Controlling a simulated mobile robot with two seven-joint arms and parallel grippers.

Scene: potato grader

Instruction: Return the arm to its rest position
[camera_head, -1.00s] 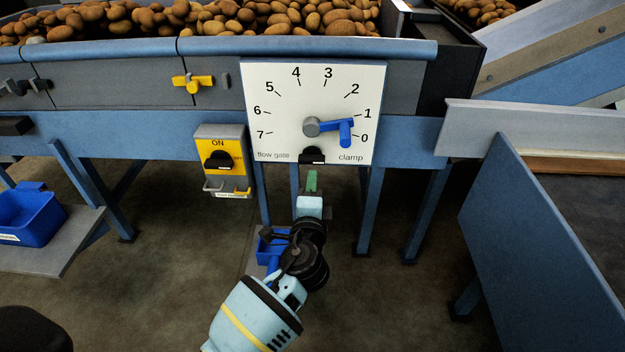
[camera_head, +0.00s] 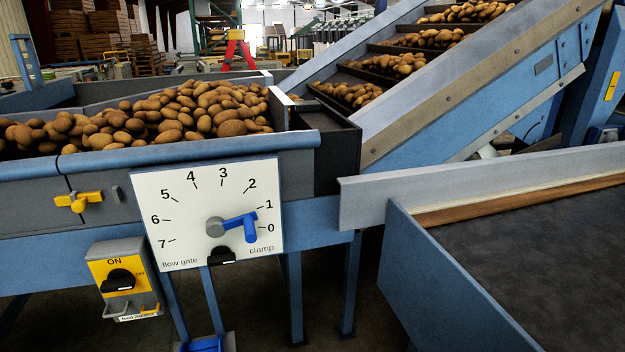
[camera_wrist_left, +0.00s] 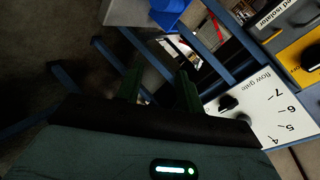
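My left gripper (camera_wrist_left: 159,88) shows only in the left wrist view. Its two dark green fingers stand apart with nothing between them, so it is open and empty. The flow gate dial (camera_head: 180,205) is on the front of the grader in the head view, and part of it also shows tilted in the left wrist view (camera_wrist_left: 262,112). Its blue lever (camera_head: 249,227) points between 0 and 1. The black clamp knob (camera_head: 221,256) sits at the dial's lower edge. Neither arm shows in the head view, and my right gripper is in no view.
A yellow and grey isolator box (camera_head: 122,280) hangs left of the dial. A yellow valve handle (camera_head: 78,202) is above it. Potatoes (camera_head: 190,110) fill the hopper. A blue-sided table (camera_head: 440,285) stands at the right, and blue legs (camera_head: 296,300) stand below the dial.

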